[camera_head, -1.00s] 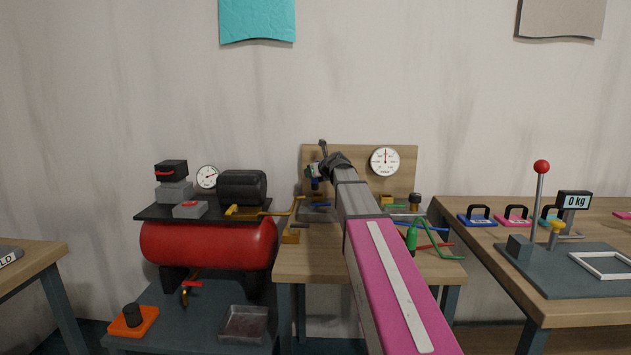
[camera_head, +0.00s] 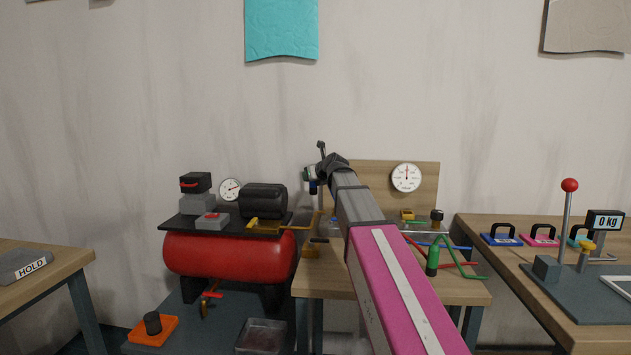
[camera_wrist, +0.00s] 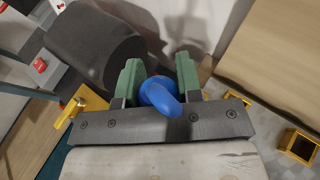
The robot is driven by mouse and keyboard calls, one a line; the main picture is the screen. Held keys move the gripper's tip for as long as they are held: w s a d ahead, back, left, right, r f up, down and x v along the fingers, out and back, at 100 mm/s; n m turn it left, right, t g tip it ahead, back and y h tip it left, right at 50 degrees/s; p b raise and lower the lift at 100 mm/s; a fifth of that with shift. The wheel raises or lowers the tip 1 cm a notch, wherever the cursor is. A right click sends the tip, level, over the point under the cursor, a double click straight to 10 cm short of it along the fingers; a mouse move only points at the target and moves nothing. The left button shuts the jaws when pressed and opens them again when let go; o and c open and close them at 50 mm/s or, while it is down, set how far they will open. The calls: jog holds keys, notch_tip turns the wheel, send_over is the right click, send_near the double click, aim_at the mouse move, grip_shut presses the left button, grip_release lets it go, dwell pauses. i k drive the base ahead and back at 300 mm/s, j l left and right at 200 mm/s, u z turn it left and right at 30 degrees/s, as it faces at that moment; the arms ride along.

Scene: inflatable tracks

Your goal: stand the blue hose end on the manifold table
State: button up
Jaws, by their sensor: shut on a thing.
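My gripper (camera_head: 312,180) is raised over the left part of the manifold table (camera_head: 322,284), beside the left edge of its gauge board. In the wrist view, its green fingers (camera_wrist: 160,88) are shut on the rounded blue hose end (camera_wrist: 160,96). A small blue part of the hose end (camera_head: 313,188) shows below the gripper in the head view, apart from the tabletop. The fingers and my arm hide the rest of it. My arm also covers the middle of the table.
A red compressor (camera_head: 230,256) with a black motor (camera_head: 263,200) and yellow lever (camera_head: 265,226) stands close left. Yellow square sockets (camera_wrist: 299,146) are on the table. A wooden board carries a gauge (camera_head: 406,178).

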aim_at(343, 269)
jog(key=k, duration=1)
